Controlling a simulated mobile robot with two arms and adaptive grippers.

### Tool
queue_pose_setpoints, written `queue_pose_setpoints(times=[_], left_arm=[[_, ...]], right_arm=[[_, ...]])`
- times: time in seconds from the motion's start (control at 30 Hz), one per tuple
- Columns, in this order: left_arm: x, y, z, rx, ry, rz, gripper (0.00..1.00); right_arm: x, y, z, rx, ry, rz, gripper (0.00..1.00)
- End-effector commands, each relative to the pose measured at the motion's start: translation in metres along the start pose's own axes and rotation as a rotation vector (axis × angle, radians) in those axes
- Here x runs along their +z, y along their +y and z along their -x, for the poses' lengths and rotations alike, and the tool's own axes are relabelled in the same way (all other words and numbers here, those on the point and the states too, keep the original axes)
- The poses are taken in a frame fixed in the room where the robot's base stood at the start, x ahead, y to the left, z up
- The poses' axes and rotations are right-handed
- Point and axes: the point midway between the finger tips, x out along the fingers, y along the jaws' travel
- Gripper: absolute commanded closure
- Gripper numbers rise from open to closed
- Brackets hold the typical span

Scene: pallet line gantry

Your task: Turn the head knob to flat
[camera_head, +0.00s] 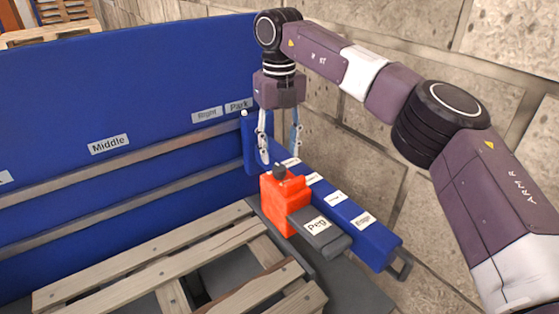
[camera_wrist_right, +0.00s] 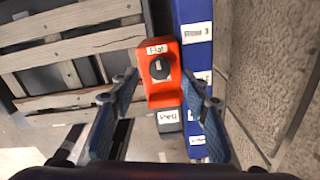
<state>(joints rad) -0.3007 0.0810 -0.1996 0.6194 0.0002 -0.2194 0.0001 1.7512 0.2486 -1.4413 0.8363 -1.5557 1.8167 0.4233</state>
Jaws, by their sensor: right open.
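The head is a red block (camera_head: 284,208) with a small black knob (camera_head: 280,172) on top. In the wrist view the round knob (camera_wrist_right: 159,69) carries a light pointer mark, running roughly up and down the picture. A "Flat" label (camera_wrist_right: 157,49) lies just above the knob and a "Peg" label (camera_wrist_right: 168,116) lies below it, on a grey part; the head view also shows the "Peg" label (camera_head: 317,226). My right gripper (camera_head: 280,152) points down over the head, open, with its fingers on either side of the knob and apart from it. My left gripper is out of view.
A blue rail (camera_head: 345,213) with white row labels runs beside the head, close to the stone wall (camera_head: 370,125). A blue panel (camera_head: 60,95) labelled "Middle", "Right" and "Park" stands behind. Wooden pallet slats (camera_head: 140,265) lie at the lower left.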

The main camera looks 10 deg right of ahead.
Motion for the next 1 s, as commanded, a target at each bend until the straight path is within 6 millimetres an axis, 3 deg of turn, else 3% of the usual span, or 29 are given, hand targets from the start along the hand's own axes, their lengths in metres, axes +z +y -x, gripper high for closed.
queue_pose_setpoints(times=[0.2, 0.3, 0.5, 0.87, 1.0], left_arm=[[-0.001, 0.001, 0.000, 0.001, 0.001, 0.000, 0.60], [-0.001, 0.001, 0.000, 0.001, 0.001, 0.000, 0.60], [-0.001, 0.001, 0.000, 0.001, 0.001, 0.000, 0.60], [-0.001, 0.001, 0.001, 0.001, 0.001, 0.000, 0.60], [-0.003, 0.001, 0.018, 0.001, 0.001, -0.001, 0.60]], right_arm=[[0.000, 0.001, 0.051, 0.000, -0.004, -0.002, 0.58], [0.001, 0.001, 0.062, -0.001, -0.001, -0.002, 0.58], [0.000, 0.000, 0.075, -0.001, 0.001, -0.001, 0.58], [0.000, 0.000, 0.078, 0.000, 0.000, 0.000, 0.58], [0.000, 0.000, 0.095, 0.000, 0.000, -0.001, 0.58]])
